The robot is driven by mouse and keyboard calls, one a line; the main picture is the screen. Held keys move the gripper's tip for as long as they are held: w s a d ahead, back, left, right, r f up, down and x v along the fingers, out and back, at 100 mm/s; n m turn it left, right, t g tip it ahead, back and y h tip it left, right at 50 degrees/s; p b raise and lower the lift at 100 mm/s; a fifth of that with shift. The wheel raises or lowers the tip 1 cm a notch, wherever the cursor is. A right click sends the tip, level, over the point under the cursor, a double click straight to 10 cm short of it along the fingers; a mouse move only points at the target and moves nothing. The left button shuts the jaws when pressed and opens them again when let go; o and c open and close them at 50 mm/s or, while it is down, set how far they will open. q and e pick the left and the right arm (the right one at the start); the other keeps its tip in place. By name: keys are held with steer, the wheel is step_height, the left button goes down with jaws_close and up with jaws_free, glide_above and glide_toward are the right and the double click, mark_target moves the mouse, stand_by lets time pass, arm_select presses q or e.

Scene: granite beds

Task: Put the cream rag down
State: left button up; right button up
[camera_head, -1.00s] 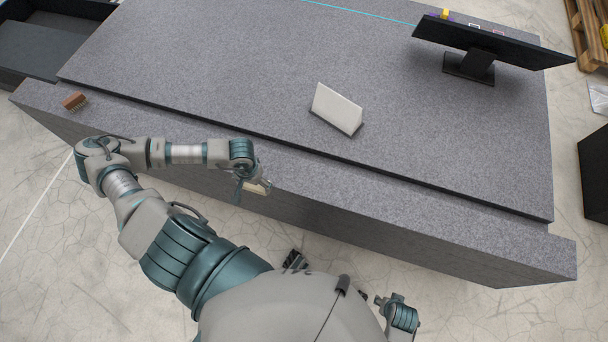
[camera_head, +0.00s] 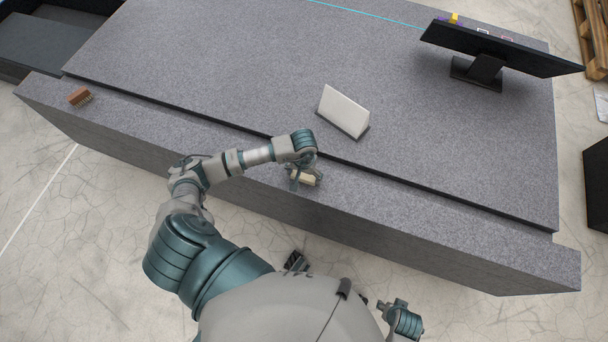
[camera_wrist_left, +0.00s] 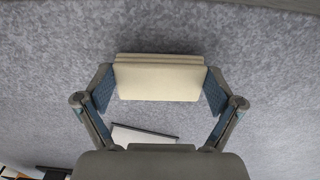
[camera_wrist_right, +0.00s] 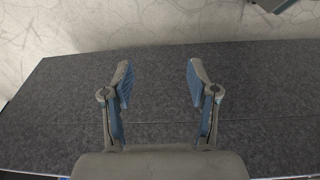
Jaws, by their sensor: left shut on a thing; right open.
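The cream rag (camera_wrist_left: 158,82) is a folded, flat block between the two fingers of my left gripper (camera_wrist_left: 160,92) in the left wrist view. The fingers press on its two short sides. In the head view my left gripper (camera_head: 304,181) is over the front ledge of the granite bed, and the rag (camera_head: 306,180) shows small beneath it. I cannot tell whether the rag touches the stone. My right gripper (camera_wrist_right: 158,84) is open and empty in the right wrist view, with grey granite and pale floor behind it.
The granite bed (camera_head: 230,70) has a lower front ledge (camera_head: 420,215). A white wedge-shaped sign (camera_head: 343,110) stands behind my left gripper. A brown brush (camera_head: 79,96) lies at the ledge's left end. A black monitor (camera_head: 500,48) stands at the back right. The ledge to the right is clear.

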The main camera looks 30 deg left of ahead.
mark_target(308, 177)
arm_select(q)
steer(key=shift+d+f, duration=0.15)
steer(key=shift+f, duration=0.15)
steer(key=shift+c, duration=0.5)
steer(key=shift+d+r, duration=0.1)
steer(key=shift+d, duration=0.65)
steer(key=o, duration=0.8)
steer(key=shift+c, duration=0.2)
steer(key=shift+o, duration=0.5)
steer(key=shift+a, duration=0.75)
steer(key=r, duration=0.2)
steer(key=d+r, duration=0.1)
steer(key=r, duration=0.1)
steer(key=shift+w+p, duration=0.15)
steer(key=shift+p, duration=0.15)
step_height(308, 177, up, 8)
steer(key=shift+a+p, duration=0.3)
steer(key=shift+p, duration=0.05)
arm_select(e)
steer(key=shift+d+f, duration=0.2)
steer(key=shift+f, duration=0.6)
steer(key=shift+d+f, duration=0.15)
steer(key=shift+f, duration=0.65)
